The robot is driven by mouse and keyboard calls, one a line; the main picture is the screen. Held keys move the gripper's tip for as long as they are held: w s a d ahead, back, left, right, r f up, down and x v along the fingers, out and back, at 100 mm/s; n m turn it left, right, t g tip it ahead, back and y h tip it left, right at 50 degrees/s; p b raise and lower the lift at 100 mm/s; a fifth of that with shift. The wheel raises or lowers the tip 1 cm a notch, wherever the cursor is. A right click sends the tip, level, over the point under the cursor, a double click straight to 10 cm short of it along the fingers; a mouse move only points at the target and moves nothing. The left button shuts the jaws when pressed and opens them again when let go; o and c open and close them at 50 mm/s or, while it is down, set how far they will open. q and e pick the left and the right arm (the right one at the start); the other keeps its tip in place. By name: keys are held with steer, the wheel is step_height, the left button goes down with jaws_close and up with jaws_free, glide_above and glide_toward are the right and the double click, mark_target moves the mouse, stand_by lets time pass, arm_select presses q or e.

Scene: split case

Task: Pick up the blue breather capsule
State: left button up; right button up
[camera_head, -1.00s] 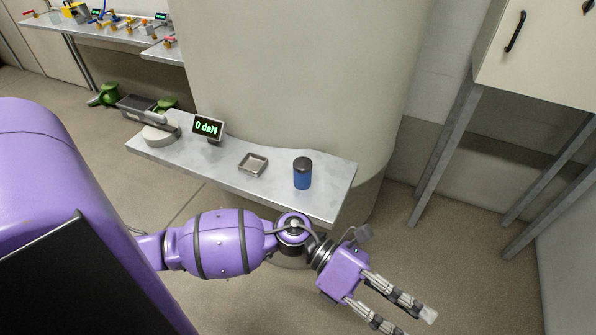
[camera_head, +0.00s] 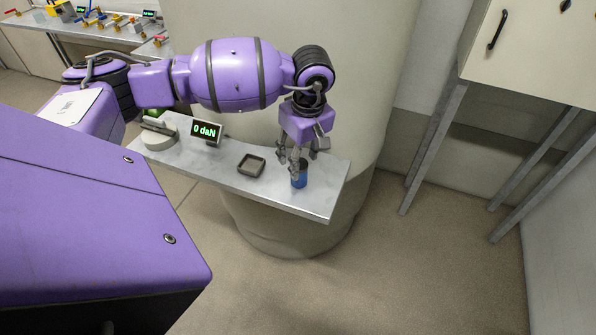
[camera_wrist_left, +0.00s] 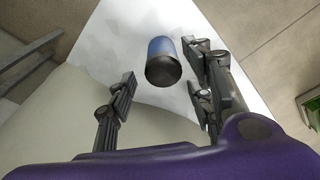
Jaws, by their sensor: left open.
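The blue breather capsule (camera_head: 299,179) is a blue cylinder with a dark cap, standing upright near the right end of the grey shelf. My left gripper (camera_head: 296,168) points down from above at the capsule, and its fingers partly hide the cap in the head view. In the left wrist view the capsule (camera_wrist_left: 161,60) lies beyond and between the open fingers of the gripper (camera_wrist_left: 160,98), closer to the right-hand fingers. I cannot tell whether any finger touches it. My right gripper is not in view.
The grey shelf (camera_head: 235,182) curves around a thick pale column (camera_head: 385,70). On it are a small square tray (camera_head: 252,165), a display reading "0 daN" (camera_head: 206,131) and a pale round-based device (camera_head: 158,139). A cabinet on legs (camera_head: 530,50) stands at the right.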

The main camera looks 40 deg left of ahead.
mark_target(301, 162)
arm_select(q)
step_height(301, 162, down, 3)
steer(key=shift+w+a+f, duration=0.1)
steer(key=shift+c, duration=0.3)
steer(key=c, duration=1.1)
steer(key=shift+c, duration=0.2)
